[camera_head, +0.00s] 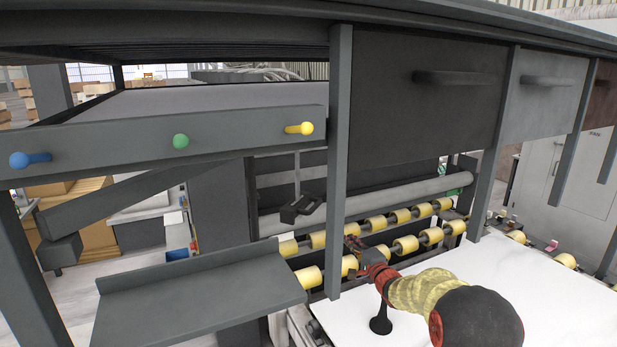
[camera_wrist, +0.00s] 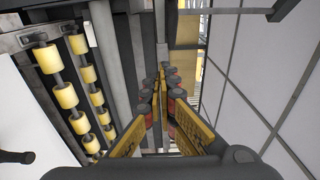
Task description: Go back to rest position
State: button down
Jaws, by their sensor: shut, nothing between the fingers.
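My gripper (camera_wrist: 161,84) points away from the wrist camera, its yellow-sided fingers drawn together at the tips with nothing between them. In the head view my gripper (camera_head: 353,246) is small and partly hidden by my arm, over the yellow rollers behind the slab. The white stone slab (camera_head: 345,317) lies at the lower right. A black object with a round base and a stem (camera_head: 381,325) stands on it. It also shows at the left edge of the wrist view (camera_wrist: 18,157).
A dark upright post (camera_head: 340,170) stands close left of my gripper. A grey shelf (camera_head: 200,295) juts out at the lower left. A beam with blue, green and yellow knobs (camera_head: 180,141) and dark drawers (camera_head: 425,110) hang above. Yellow rollers (camera_wrist: 66,95) run left of the fingers.

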jog(key=s+d+f+n+g+h, duration=0.25)
jog(key=d+f+n+h, duration=0.2)
jog(key=f, duration=0.65)
jog(key=s+d+f+n+g+h+b, duration=0.15)
jog(key=s+d+f+g+h, duration=0.3)
jog(key=s, duration=0.45)
jog(key=s+a+f+n+g+y+b, duration=0.1)
jog(key=s+n+b, duration=0.3)
jog(key=s+b, duration=0.6)
jog(key=s+a+f+n+g+y+b, duration=0.1)
jog(key=s+b, duration=0.8)
jog(key=s, duration=3)
jog(key=a+n+g, duration=0.2)
jog(key=shift+s+f+n+b, duration=0.15)
jog(key=shift+s+n+b, duration=0.15)
jog(key=shift+n+b, duration=0.1)
